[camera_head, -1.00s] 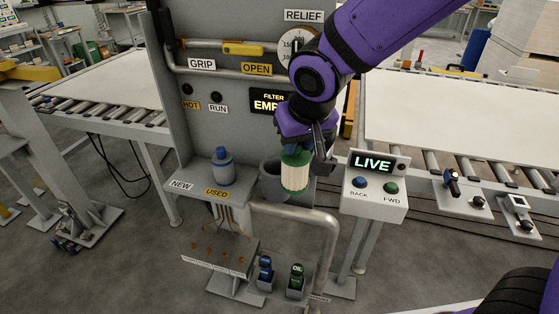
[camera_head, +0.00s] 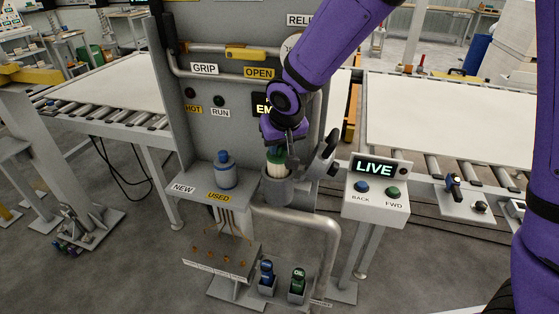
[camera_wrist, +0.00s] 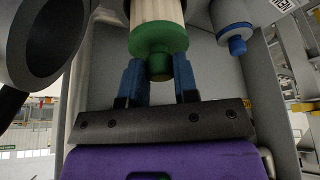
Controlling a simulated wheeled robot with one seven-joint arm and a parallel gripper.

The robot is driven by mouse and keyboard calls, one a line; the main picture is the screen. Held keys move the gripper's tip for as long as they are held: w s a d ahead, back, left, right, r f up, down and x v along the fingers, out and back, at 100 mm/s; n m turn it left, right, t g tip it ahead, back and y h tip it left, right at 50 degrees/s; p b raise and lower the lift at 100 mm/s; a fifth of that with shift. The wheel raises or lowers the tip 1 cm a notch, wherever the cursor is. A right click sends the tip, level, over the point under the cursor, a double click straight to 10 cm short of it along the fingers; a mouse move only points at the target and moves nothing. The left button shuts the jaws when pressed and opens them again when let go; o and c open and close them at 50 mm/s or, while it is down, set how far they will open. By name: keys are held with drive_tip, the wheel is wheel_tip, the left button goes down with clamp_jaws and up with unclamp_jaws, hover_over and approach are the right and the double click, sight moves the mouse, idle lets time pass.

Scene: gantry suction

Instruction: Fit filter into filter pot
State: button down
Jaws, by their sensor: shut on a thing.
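The filter (camera_head: 277,168) has a cream pleated body and green ends. My gripper (camera_head: 279,147) is shut on its green top from above. The filter looks upright, and its lower end is hidden inside the mouth of the grey filter pot (camera_head: 277,191). I cannot tell how deep it sits. In the wrist view, the blue fingers of my gripper (camera_wrist: 160,78) flank the green knob of the filter (camera_wrist: 158,38). A dark-rimmed round part (camera_head: 327,146), apparently the open lid, stands right of the pot; it seems to show at left in the wrist view (camera_wrist: 50,40).
A blue-capped filter (camera_head: 225,171) stands on the shelf with NEW and USED labels. The LIVE control box (camera_head: 376,190) is at right. A bent grey pipe (camera_head: 318,226) runs below the pot. The grey panel (camera_head: 230,130) is close behind my gripper.

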sight(280, 156)
drive_tip(key=shift+f, duration=2.6)
drive_tip(key=c, duration=0.9)
unclamp_jaws()
drive_tip(key=shift+f, duration=0.15)
drive_tip(key=shift+r, duration=0.35)
drive_tip(key=v, duration=1.1)
drive_tip(key=shift+s+d+r, duration=0.1)
drive_tip(key=shift+s+r, duration=0.2)
